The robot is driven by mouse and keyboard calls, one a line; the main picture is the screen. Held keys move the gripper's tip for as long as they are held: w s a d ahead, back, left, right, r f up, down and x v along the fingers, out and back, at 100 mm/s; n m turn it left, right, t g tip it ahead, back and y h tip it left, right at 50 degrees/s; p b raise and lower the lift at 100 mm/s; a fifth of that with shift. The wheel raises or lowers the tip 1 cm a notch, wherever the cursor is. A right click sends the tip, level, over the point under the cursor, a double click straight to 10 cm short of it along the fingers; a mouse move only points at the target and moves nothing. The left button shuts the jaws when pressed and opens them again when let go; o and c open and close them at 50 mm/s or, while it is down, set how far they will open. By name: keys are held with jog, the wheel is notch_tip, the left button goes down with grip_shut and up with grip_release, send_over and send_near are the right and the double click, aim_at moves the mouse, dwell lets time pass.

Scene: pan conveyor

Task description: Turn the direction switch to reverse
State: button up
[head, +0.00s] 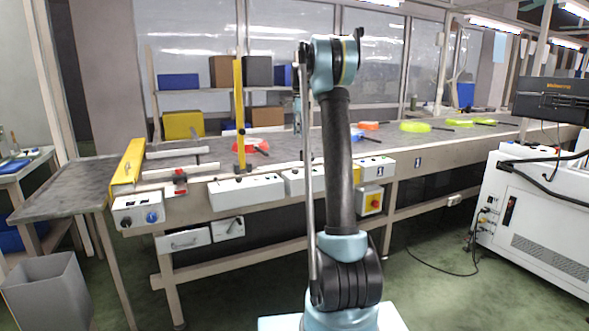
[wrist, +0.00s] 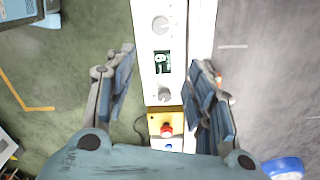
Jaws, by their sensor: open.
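In the wrist view my gripper (wrist: 166,72) is open, its two fingers on either side of a white control panel (wrist: 147,50), with nothing between them. The panel has a round knob (wrist: 160,25) at the top, a small dark plate with a green and white mark (wrist: 163,62), and a second knob (wrist: 164,94) below. I cannot tell which knob is the direction switch or which way it points. In the head view my gripper (head: 297,122) hangs above the conveyor (head: 110,187), partly behind my arm. A control box (head: 135,218) with a blue knob sits at the conveyor's left.
A yellow box with a red button (wrist: 166,130) adjoins the panel. A yellow post (head: 239,105) and yellow guard (head: 128,165) rise from the conveyor. Coloured pans, including a green one (head: 414,127), lie on the belt. A white machine (head: 530,220) stands right; floor is open in front.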

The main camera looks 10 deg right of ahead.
aim_at(295, 171)
jog(key=f, duration=0.5)
jog(key=a+f, duration=0.1)
jog(key=f, duration=0.5)
jog(key=a+f, duration=0.1)
jog(key=f, duration=0.4)
jog(key=shift+a+f, duration=0.1)
jog(key=shift+f, duration=0.3)
jog(key=c, duration=1.1)
jog(key=shift+o, duration=0.6)
jog(key=shift+w, duration=0.15)
jog(key=o, duration=1)
